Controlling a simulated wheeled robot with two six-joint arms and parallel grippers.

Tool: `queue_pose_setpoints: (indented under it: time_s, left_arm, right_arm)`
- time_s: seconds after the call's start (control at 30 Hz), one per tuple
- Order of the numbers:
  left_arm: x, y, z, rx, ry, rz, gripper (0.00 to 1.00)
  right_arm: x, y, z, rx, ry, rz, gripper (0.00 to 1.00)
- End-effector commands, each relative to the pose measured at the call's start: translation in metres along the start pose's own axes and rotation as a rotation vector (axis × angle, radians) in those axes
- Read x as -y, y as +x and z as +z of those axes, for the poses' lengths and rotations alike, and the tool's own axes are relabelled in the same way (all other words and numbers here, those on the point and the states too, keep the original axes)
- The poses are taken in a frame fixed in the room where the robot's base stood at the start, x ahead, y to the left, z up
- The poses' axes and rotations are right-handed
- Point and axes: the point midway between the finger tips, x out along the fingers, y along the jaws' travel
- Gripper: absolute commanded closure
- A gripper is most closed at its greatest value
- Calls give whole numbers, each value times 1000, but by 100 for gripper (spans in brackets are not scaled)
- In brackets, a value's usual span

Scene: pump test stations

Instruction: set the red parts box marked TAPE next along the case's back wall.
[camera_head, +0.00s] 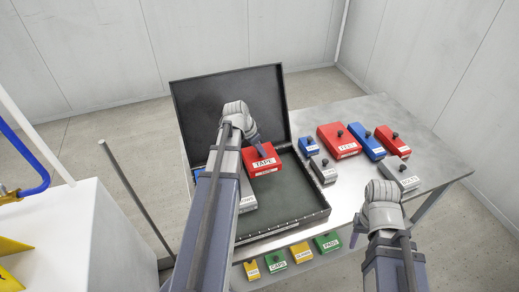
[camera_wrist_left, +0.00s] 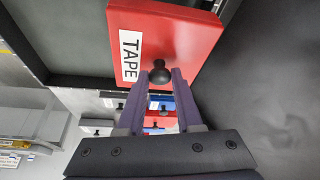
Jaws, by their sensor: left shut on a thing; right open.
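The red parts box marked TAPE (camera_head: 262,161) is at the back of the open black case (camera_head: 300,222), in front of the raised lid (camera_head: 185,95). I cannot tell whether it touches the case floor. My left gripper (camera_head: 260,149) is shut on the box's black knob; the left wrist view shows the knob (camera_wrist_left: 159,73) between the fingertips and the red box (camera_wrist_left: 190,40) beyond. A grey box (camera_head: 248,200) with a partly hidden label lies in the case, left of and nearer than TAPE. My left arm hides the case's left side. My right gripper (camera_head: 355,236) is open and empty by the table's front.
On the table (camera_head: 375,110) right of the case stand several knobbed boxes, among them a large red one (camera_head: 338,140), a blue one (camera_head: 366,141) and a grey one (camera_head: 399,172). Small yellow and green boxes (camera_head: 327,242) sit below the front edge. The case's right interior is bare.

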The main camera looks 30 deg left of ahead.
Motion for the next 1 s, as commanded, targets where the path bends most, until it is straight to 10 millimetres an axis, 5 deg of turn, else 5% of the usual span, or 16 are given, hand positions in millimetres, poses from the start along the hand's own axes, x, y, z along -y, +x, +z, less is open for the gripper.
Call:
queue_pose_setpoints:
  time_s: [1.0]
  left_arm:
    - [0,20,8,0,0,0,100]
  right_arm:
    - [2,22,-1,0,0,0,50]
